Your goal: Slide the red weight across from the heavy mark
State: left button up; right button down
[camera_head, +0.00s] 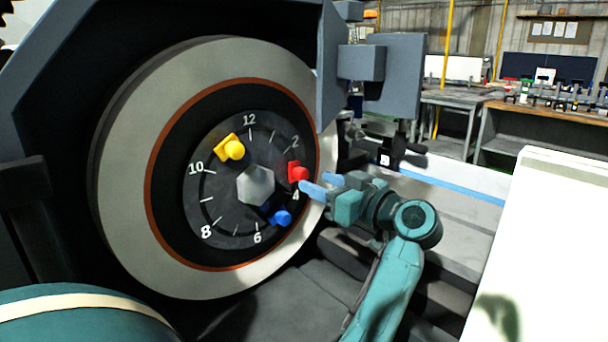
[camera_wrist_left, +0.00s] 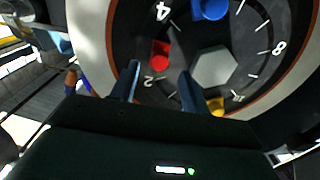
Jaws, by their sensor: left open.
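The red weight (camera_head: 297,172) sits on the dark numbered dial (camera_head: 215,205) of the grinding wheel, between the 2 and the 4. My left gripper (camera_head: 313,182) is open just right of it, with its blue fingers pointing at the dial. In the left wrist view, the red weight (camera_wrist_left: 160,56) shows between and just beyond the fingertips; I cannot tell whether they touch it. A yellow weight (camera_head: 233,149) sits near 11 and a blue weight (camera_head: 281,217) near 5. I cannot make out a heavy mark. My right gripper is not in view.
A hexagonal nut (camera_head: 256,186) stands out at the dial's centre, close to the weights. The grey wheel rim (camera_head: 130,190) surrounds the dial. A grey guard (camera_head: 330,65) stands above right. A white panel (camera_head: 540,250) is at the right.

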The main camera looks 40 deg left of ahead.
aim_at(305, 176)
pick_arm(q)
jog(key=a, duration=0.5)
jog(key=shift+w+a, duration=0.3)
jog(key=shift+c, duration=0.5)
grip_shut()
